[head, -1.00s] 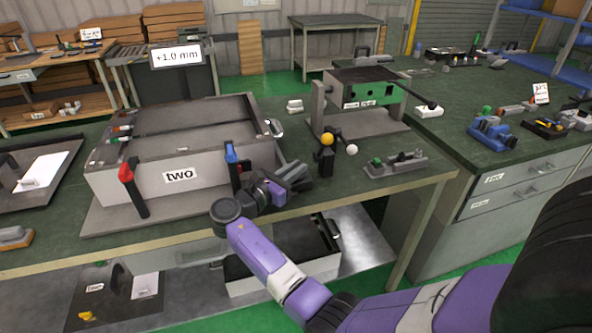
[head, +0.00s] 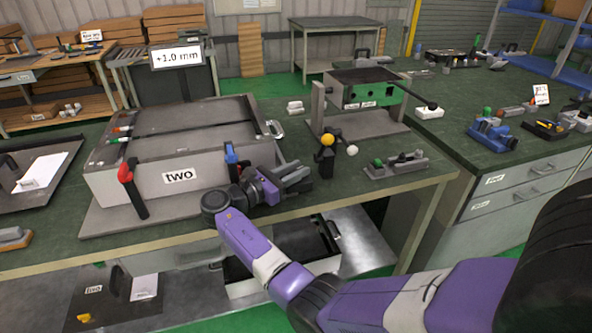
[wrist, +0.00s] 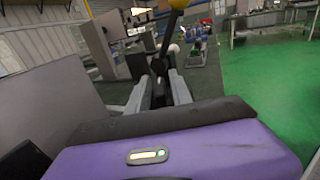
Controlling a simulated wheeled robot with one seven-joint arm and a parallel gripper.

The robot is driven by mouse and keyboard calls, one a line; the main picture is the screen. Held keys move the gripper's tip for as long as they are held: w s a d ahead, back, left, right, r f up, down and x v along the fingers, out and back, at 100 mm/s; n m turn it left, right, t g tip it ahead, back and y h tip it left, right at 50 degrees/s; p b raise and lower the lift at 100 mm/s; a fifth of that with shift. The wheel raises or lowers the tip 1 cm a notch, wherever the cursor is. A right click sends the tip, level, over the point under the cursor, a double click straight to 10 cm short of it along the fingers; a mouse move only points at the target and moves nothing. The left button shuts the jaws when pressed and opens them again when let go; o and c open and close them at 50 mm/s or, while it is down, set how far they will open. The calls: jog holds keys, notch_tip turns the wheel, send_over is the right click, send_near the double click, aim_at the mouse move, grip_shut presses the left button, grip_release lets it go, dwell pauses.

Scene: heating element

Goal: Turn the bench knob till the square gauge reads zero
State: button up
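A white display sign (head: 178,57) behind the box reads "+1.0 mm"; I cannot tell a separate square gauge. A black post on the bench carries a yellow ball (head: 327,140) and a white ball knob (head: 352,150); which is the bench knob is not clear. My gripper (head: 307,178) is just left of and in front of this post, above the bench's front edge. In the wrist view its two grey fingers (wrist: 160,92) stand apart, with the dark post beyond the gap and the yellow ball (wrist: 178,4) at the top edge. Nothing is seen held.
A grey box labelled "two" (head: 180,178), with red and blue-topped clamps, stands left of my gripper. A green-fronted fixture (head: 370,95) with a long black lever stands behind the post. A small grey clamp fixture (head: 397,165) lies to the right. The bench edge passes below the gripper.

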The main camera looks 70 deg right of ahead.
jog(key=shift+o, duration=0.3)
jog(key=shift+n+t+h, duration=0.3)
jog(key=shift+t, duration=0.1)
jog(key=n+t+h+p, duration=0.1)
jog(key=n+t, duration=0.2)
jog(key=t, duration=0.2)
jog(key=shift+s, duration=0.15)
jog(key=n+t, duration=0.2)
jog(key=t, duration=0.1)
jog(key=n+t, duration=0.2)
jog(key=t, duration=0.1)
jog(key=shift+r+n+t, duration=0.1)
jog(key=shift+n+t, duration=0.2)
jog(key=n+t+y+p, duration=0.1)
jog(key=n+t+p, duration=0.1)
jog(key=t+p, duration=0.1)
jog(key=shift+r+n+t, duration=0.15)
jog(key=shift+n+t, duration=0.25)
jog(key=shift+t, duration=0.2)
jog(key=n+t+y+p, duration=0.2)
jog(key=p, duration=0.1)
jog(key=shift+t+p, duration=0.3)
jog(key=shift+p, duration=0.05)
jog(key=shift+n+t+y+p, duration=0.3)
jog(key=shift+t+p, duration=0.1)
jog(key=shift+p, duration=0.1)
